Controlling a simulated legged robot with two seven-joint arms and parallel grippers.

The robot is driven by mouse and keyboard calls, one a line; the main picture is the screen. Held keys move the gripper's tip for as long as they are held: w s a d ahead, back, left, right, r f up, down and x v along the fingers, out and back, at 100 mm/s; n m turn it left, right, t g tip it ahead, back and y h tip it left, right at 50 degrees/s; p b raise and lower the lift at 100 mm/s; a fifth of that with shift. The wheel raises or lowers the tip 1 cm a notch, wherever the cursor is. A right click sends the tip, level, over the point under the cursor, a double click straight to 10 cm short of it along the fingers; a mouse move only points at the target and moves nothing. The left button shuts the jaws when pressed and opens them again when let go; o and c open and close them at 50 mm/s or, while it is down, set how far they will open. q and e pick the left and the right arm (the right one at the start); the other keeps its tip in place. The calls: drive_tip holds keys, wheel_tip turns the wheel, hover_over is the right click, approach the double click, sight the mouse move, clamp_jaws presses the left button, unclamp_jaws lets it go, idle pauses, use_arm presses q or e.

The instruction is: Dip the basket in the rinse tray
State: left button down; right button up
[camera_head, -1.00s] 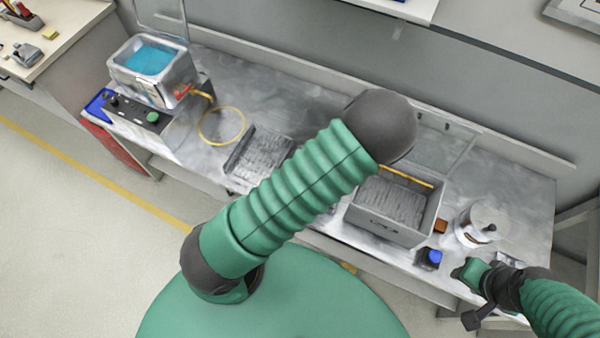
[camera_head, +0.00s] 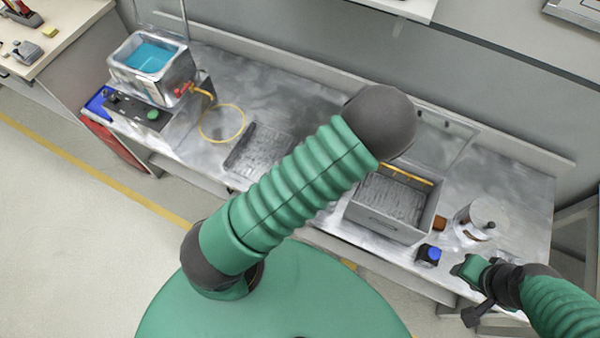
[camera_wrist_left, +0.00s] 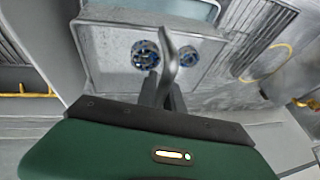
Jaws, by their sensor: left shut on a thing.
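In the left wrist view my left gripper (camera_wrist_left: 164,92) is shut on a curved grey handle (camera_wrist_left: 170,52). The handle belongs to the basket (camera_wrist_left: 112,52), a light grey, shallow box below the jaws. Two round blue-and-dark parts (camera_wrist_left: 145,55) show on either side of the handle, seemingly inside the basket. A bluish, rimmed tray-like surface (camera_wrist_left: 150,12) shows at the top edge; I cannot tell whether it is the rinse tray or whether the basket touches it. In the head view my arm hides the left gripper and basket. My right gripper (camera_head: 470,270) is at the lower right; its jaws are unclear.
A metal bath with blue liquid (camera_head: 148,58) stands at the bench's left end, beside a yellow hose loop (camera_head: 222,124). A ridged rack (camera_head: 262,150) lies nearby. Right of my arm are a grey bin (camera_head: 385,226), a blue-capped jar (camera_head: 430,255) and a lidded pot (camera_head: 482,220).

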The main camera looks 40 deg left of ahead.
use_arm(q)
drive_tip(key=shift+r, duration=0.15)
wheel_tip(320, 180, up, 4)
drive_tip(key=p, duration=0.3)
drive_tip(key=shift+p, duration=0.35)
drive_tip(key=shift+w, duration=0.1)
idle(0.3)
